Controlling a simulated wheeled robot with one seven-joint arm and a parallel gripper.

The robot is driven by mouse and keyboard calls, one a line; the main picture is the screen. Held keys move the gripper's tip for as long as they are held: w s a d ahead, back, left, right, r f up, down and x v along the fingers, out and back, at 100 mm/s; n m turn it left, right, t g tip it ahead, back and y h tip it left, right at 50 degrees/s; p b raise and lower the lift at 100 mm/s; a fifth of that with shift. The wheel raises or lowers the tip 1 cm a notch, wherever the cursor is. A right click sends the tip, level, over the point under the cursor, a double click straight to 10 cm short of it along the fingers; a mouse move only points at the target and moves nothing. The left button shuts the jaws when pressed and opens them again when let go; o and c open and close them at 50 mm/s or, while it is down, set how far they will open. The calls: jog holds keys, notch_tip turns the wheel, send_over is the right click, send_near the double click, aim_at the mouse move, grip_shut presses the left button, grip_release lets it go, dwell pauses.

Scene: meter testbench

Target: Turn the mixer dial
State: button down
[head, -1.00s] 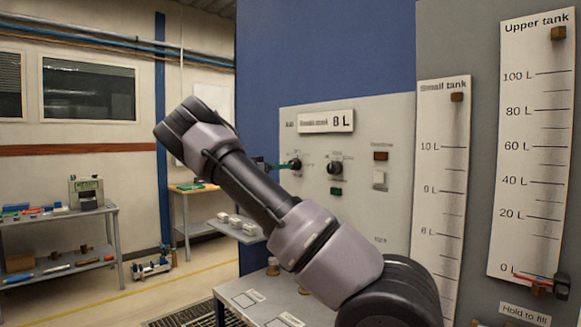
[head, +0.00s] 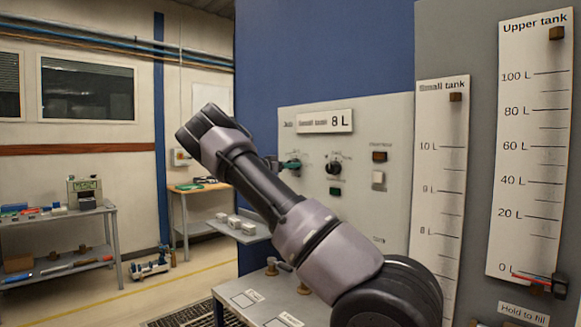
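The grey control panel (head: 355,215) carries two dark round knobs with small labels too blurred to read, so I cannot tell which is the mixer dial. The right knob (head: 333,167) is in plain view.
A sign reading "Small tank 8 L" (head: 325,121) sits above the knobs. A brown button (head: 379,156), a green button (head: 335,191) and a pale switch (head: 378,178) are nearby. A small-tank scale (head: 440,200) and upper-tank scale (head: 530,150) stand at right. A bench (head: 270,299) lies below.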

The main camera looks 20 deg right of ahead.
jog(key=shift+n, duration=0.3)
jog(key=n, duration=0.5)
jog(key=shift+n, duration=2.7)
jog(key=shift+c, duration=1.4)
grip_release()
jog(key=v, duration=1)
jog(key=shift+a, duration=0.4)
